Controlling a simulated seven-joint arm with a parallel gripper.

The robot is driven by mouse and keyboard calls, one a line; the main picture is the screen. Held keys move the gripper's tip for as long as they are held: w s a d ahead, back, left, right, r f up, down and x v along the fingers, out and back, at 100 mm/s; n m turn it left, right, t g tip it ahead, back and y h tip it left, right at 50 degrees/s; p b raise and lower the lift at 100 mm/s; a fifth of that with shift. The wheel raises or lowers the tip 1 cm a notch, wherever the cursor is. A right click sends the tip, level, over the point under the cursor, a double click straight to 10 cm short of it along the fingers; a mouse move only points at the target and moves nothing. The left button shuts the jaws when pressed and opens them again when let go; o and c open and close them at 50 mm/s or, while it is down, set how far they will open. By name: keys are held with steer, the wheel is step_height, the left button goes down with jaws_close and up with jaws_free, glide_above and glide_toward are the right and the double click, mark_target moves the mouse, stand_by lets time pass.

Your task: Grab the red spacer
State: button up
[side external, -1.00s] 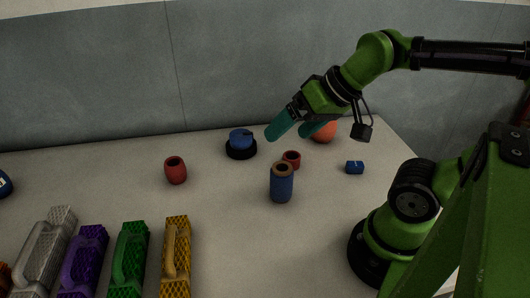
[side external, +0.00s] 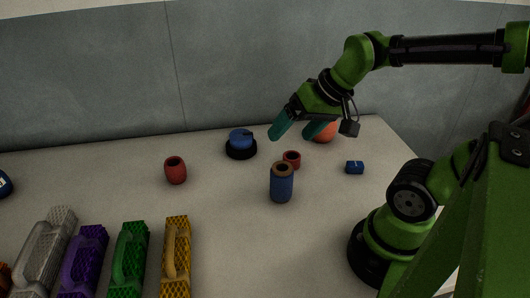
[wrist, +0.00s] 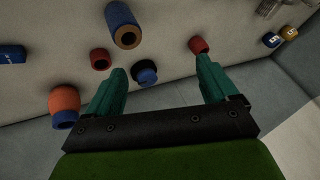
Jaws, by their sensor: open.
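Two red pieces lie on the pale table. A short red ring (side external: 291,159) sits behind a blue cylinder with a tan end (side external: 282,183); it also shows in the wrist view (wrist: 100,60), left of the left finger's tip. A taller red barrel-shaped piece (side external: 176,171) stands farther left; in the wrist view (wrist: 198,45) it is just beyond the right fingertip. I cannot tell for certain which is the spacer. My gripper (side external: 291,136) has its teal fingers wide apart and empty, above the table and behind the short ring in the side view. The wrist view shows the gap (wrist: 160,68) clear.
A blue knob on a black base (side external: 241,143) stands left of my gripper. An orange round piece (side external: 324,132) and a small blue block (side external: 355,167) lie right. Several coloured net-like blocks (side external: 128,258) fill the front left. The grey wall (side external: 120,70) bounds the back.

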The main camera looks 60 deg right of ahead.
steer(key=w+d+f+m+g+y, duration=0.2)
steer(key=w+d+f+m+g, duration=0.15)
steer(key=d+f+m, duration=0.45)
steer(key=m+t+y, duration=0.2)
steer(key=m+y, duration=0.5)
steer(key=m, duration=0.2)
glide_above(291, 158)
steer(key=s, duration=0.5)
step_height(291, 158, down, 8)
steer(key=shift+d+f, duration=0.1)
steer(key=shift+f, duration=0.05)
steer(key=w, duration=0.1)
steer(key=t+y, duration=0.1)
steer(key=w+f+m+t, duration=0.1)
steer(key=shift+w+d+f+y, duration=0.1)
steer(key=shift+w+d+y, duration=0.15)
steer(key=shift+w+y, duration=0.15)
step_height(291, 158, down, 4)
steer(key=shift+s+r, duration=0.1)
steer(key=shift+w+a, duration=0.4)
steer(key=shift+a, duration=0.35)
steer(key=shift+w+a+f, duration=0.25)
steer(key=shift+a+f, duration=0.1)
steer(key=shift+a, duration=0.15)
steer(key=shift+c, duration=0.4)
steer(key=c, duration=1)
